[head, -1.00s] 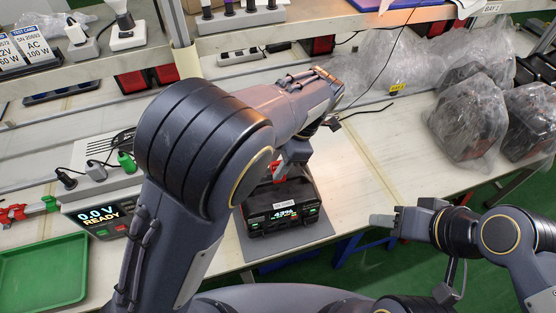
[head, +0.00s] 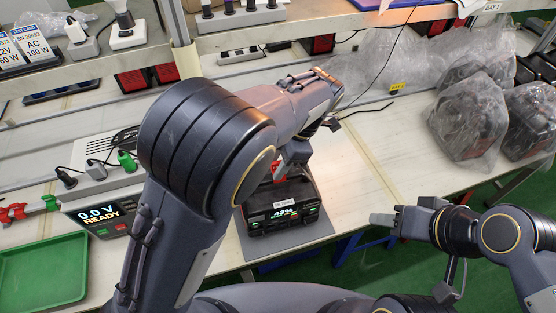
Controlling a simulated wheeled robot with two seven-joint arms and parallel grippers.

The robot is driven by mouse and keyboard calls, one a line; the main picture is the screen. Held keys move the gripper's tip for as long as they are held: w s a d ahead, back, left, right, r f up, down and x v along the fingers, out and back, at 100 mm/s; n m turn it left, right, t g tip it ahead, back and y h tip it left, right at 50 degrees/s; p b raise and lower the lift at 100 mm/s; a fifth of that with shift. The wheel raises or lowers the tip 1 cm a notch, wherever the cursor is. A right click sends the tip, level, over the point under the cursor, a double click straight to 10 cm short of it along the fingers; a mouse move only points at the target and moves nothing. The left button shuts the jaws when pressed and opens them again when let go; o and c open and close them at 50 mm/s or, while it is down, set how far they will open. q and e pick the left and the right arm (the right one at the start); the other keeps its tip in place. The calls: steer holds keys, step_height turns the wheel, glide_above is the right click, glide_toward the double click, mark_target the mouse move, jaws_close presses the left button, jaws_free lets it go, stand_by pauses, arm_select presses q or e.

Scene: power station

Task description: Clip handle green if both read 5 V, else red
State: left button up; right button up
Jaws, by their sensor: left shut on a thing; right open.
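A black power station (head: 284,218) stands on a grey mat (head: 262,252) at the table's front edge. Its small lit display reads about 43% in green. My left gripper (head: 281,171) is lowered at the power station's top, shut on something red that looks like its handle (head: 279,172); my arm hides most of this. A meter (head: 100,215) left of my arm reads 0.0 V and READY. A green plug or clip (head: 127,161) stands on the grey block behind the meter. My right gripper (head: 386,221) is open and empty, off the table's front edge.
An empty green tray (head: 43,272) lies at the front left, with a red clamp (head: 22,211) behind it. Plastic-wrapped units (head: 467,118) stand at the right. A shelf with test loads and sockets runs along the back. The table right of the power station is clear.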

arm_select(q)
steer(key=shift+f+b, duration=0.65)
steer(key=shift+f, duration=0.6)
stand_by(0.3)
steer(key=o, duration=1)
steer(key=shift+r, duration=0.1)
steer(key=v, duration=0.7)
steer(key=shift+d+r, duration=0.2)
steer(key=shift+r, duration=0.1)
